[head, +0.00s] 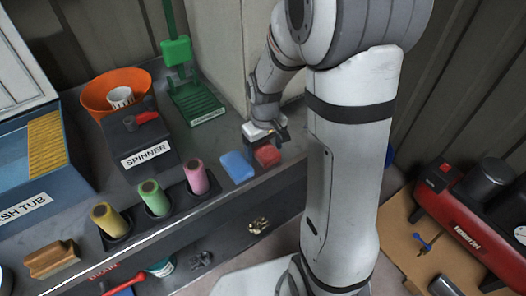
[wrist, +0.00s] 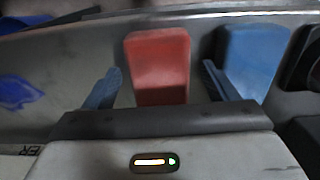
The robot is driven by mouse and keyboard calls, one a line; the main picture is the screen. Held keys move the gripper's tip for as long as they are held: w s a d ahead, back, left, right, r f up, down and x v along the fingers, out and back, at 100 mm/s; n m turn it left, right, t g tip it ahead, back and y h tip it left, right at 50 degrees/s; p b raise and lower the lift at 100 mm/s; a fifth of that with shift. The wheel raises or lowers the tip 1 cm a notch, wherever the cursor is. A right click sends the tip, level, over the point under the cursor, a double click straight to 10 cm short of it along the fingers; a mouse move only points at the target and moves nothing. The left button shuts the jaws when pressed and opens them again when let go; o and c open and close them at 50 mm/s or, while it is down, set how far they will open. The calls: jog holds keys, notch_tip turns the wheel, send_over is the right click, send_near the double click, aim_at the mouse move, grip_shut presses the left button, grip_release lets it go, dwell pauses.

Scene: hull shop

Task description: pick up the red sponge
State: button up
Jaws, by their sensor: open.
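The red sponge (head: 267,156) lies on the dark bench top, to the right of the blue sponge (head: 237,167) in the head view. In the wrist view the red sponge (wrist: 159,66) sits between my two open fingers, with the blue sponge (wrist: 250,60) just to its right. My gripper (wrist: 162,85) is open, one finger on each side of the red sponge. The right finger reaches into the space by the blue sponge and overlaps its edge in the picture. I cannot tell whether the fingers touch either sponge. In the head view my gripper (head: 268,138) is beside the red sponge.
A green rack (head: 197,101), the spinner (head: 138,141) and an orange bowl (head: 97,92) stand at the back left. Yellow, green and pink rolls stand along the front. The wash tub (head: 62,190) is at far left. A red machine (head: 470,215) is at right.

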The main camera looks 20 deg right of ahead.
aim_at(265, 148)
jog(key=c, duration=1.1)
jog(key=shift+o, duration=0.2)
jog(key=shift+r, duration=0.1)
notch_tip(265, 148, up, 10)
